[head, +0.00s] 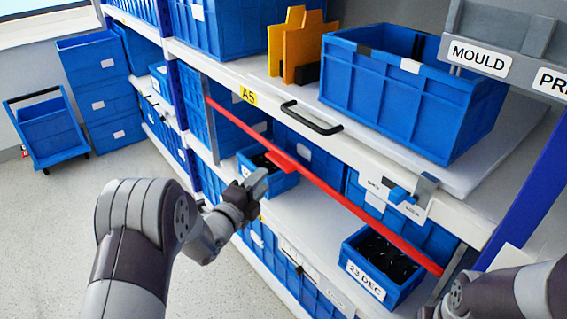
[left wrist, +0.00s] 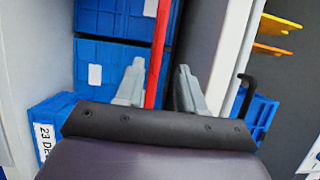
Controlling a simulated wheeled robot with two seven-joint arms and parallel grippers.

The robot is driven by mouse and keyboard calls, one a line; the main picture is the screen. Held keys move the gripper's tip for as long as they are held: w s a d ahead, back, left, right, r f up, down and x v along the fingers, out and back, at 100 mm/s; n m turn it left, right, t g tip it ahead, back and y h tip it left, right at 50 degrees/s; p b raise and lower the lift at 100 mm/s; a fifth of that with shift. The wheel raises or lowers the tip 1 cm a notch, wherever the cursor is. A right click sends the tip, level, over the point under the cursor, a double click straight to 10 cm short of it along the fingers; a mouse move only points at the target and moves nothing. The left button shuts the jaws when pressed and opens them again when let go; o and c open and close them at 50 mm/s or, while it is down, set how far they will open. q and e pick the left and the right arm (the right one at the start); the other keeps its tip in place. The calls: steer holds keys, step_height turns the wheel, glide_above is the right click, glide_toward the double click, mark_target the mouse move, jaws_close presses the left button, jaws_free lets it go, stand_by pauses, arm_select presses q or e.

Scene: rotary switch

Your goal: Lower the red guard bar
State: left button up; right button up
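The red guard bar (head: 350,206) slants across the front of the shelf bay in the head view, from the upper left post down to the lower right. A flat red tab (head: 285,160) sticks out from it. My left gripper (head: 258,183) is just below and in front of the tab, with no clear contact. In the left wrist view the bar (left wrist: 158,50) runs upright in the gap between the two spread, empty-looking fingers (left wrist: 158,88); I cannot tell its depth between them. My right arm shows at lower right; its gripper is out of frame.
A blue switch handle (head: 400,193) sits on a labelled plate at the shelf edge. A black pull handle (head: 311,118) is above the bar. Blue bins, one marked 23 DEC (head: 377,268), stand behind the bar. The floor (head: 60,220) at left is clear.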

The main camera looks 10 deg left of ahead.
mark_target(277, 165)
arm_select(q)
steer(key=x, duration=1)
steer(key=shift+w+a+f+b, duration=0.15)
steer(key=shift+b, duration=0.2)
jaws_close()
